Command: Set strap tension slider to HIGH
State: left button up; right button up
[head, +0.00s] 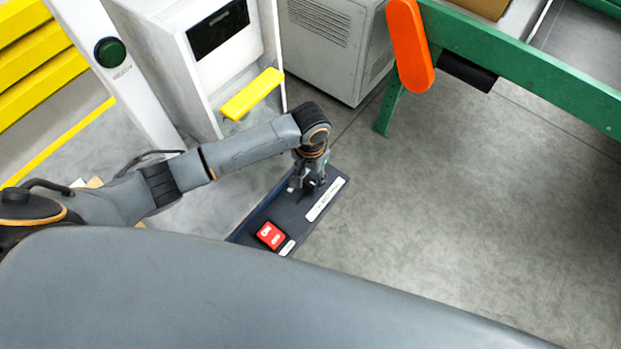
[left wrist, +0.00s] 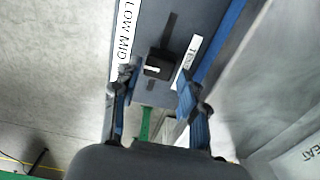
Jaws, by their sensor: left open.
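The control panel (head: 318,211) is a dark slab with a white label strip. In the left wrist view, a black slider knob (left wrist: 158,65) with a white mark sits in a dark slot, roughly level with the word MID on the scale label (left wrist: 126,38), which reads LOW MID. Any further wording is hidden by a finger. A second label (left wrist: 188,60) starting "TENS" is on the other side. My left gripper (left wrist: 156,84) is open, its fingertips on either side of the knob in the picture; contact cannot be told. In the head view it (head: 312,186) points down over the panel.
A red ON switch (head: 270,235) sits at the panel's near end. A white machine housing with a yellow handle (head: 252,94) stands behind. A green frame (head: 530,66) with an orange part (head: 410,45) is at upper right. The grey floor right of the panel is clear.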

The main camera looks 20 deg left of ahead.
aim_at(311, 181)
pick_arm(q)
notch_tip(311, 181, down, 2)
jog(key=shift+s+f, duration=0.1)
jog(key=shift+f, duration=0.4)
jog(key=shift+c, duration=0.3)
grip_shut()
jog(key=shift+w+d, duration=0.1)
jog(key=shift+w, duration=0.1)
jog(key=w, duration=0.2)
jog(key=w+d+b, duration=0.1)
jog(key=w, duration=0.1)
jog(key=shift+d, duration=0.2)
jog(key=shift+s+r, duration=0.15)
pick_arm(e)
jog(key=shift+w+a+f, duration=0.25)
jog(key=shift+w+f, duration=0.35)
